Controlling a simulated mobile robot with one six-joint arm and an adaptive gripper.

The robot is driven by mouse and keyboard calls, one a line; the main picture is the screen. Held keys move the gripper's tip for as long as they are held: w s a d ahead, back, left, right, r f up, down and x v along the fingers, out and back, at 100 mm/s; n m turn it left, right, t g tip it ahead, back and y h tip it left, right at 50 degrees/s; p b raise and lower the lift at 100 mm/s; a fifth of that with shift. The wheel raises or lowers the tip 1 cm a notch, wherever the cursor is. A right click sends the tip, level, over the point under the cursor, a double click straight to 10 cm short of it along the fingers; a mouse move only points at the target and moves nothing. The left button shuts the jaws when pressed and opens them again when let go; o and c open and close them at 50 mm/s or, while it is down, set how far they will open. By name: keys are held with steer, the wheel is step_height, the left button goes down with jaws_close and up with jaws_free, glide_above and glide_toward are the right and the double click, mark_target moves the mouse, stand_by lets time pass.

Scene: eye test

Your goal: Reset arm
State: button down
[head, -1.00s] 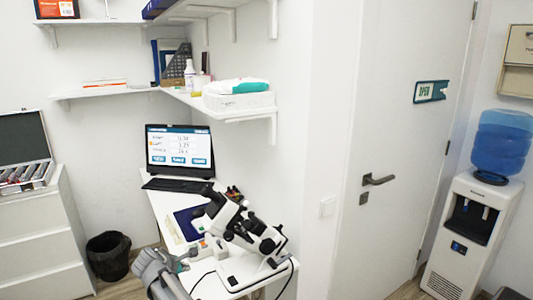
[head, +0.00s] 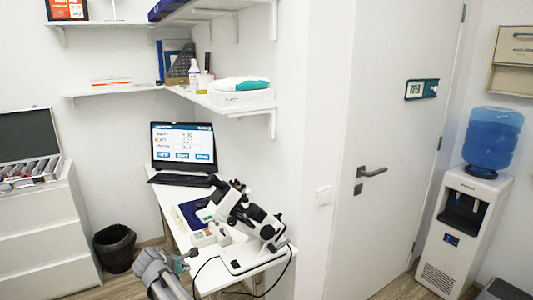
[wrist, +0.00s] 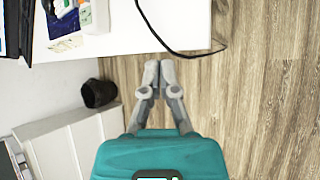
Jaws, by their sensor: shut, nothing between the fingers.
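My gripper (wrist: 159,66) shows in the wrist view, its two grey fingers together at the tips with nothing between them. The teal body of the gripper fills the bottom of that view. It hangs over the wooden floor, just off the edge of the white desk (wrist: 120,40). In the head view, my grey arm reaches up from the bottom edge, left of the white microscope (head: 247,217). The fingertips are too small to make out there.
A laptop (head: 182,147) stands on the desk behind the microscope. A black cable (wrist: 165,40) droops past the desk edge. A black bin (head: 115,247) and white drawers (head: 45,235) are at left. A door (head: 385,130) and water cooler (head: 462,235) are at right.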

steer(key=s+d+m+g+p, duration=0.25)
steer(key=d+m, duration=0.35)
steer(key=d, duration=0.7)
steer(key=s+d+m+g+p, duration=0.1)
steer(key=d+m+g, duration=0.3)
steer(key=d, duration=0.9)
steer(key=s+d+r+m+g+y+p, duration=0.1)
steer(key=s+d+m+p, duration=0.1)
steer(key=s+d+m, duration=0.4)
steer(key=s+d+r+m+g+y+p, duration=0.1)
steer(key=s+d+m+y+p, duration=0.1)
steer(key=s+d+m, duration=0.4)
steer(key=d, duration=0.5)
steer(key=shift+s+d+y, duration=0.3)
steer(key=shift+s+d, duration=0.05)
steer(key=shift+s, duration=0.05)
